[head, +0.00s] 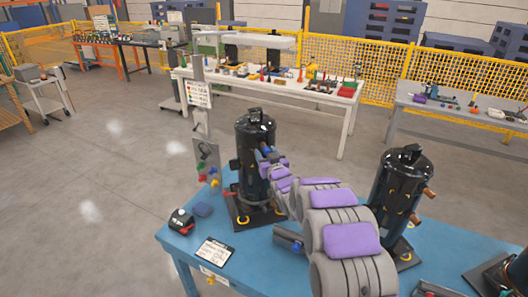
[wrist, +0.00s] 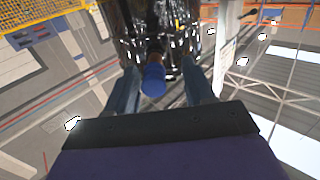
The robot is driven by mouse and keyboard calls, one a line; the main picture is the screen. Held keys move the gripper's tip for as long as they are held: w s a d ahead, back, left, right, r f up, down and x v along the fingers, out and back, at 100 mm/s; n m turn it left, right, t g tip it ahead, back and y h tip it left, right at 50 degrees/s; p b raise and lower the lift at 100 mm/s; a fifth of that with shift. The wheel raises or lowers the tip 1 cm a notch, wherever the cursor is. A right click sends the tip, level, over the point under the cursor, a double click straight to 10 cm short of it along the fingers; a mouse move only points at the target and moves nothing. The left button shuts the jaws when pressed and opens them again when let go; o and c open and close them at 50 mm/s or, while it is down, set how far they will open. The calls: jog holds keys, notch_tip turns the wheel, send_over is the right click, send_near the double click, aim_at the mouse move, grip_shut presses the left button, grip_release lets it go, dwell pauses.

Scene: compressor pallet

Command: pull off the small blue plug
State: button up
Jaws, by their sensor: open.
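The small blue plug (wrist: 153,82) shows in the wrist view as a blue cap on a short stub at the side of the black compressor (wrist: 160,30). My gripper (wrist: 160,88) is open, with one finger on each side of the plug; I see a gap beside it and cannot tell whether either finger touches. In the head view the left black compressor (head: 256,150) stands upright on the blue table (head: 265,265). My gripper (head: 268,158) is at its right side, high up, and mostly hides the plug there.
A second black compressor (head: 398,195) with copper-coloured stubs stands right of my arm. A black and red box (head: 181,221), a blue block (head: 203,210) and a label card (head: 214,251) lie at the table's left. A post with a sign (head: 198,94) stands behind.

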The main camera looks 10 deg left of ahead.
jog(key=shift+s+a, duration=0.15)
dwell(0.7)
jog(key=shift+d+r, duration=0.1)
jog(key=shift+d, duration=0.25)
jog(key=shift+a, duration=0.1)
dwell(0.4)
grip_shut()
dwell(0.3)
dwell(0.4)
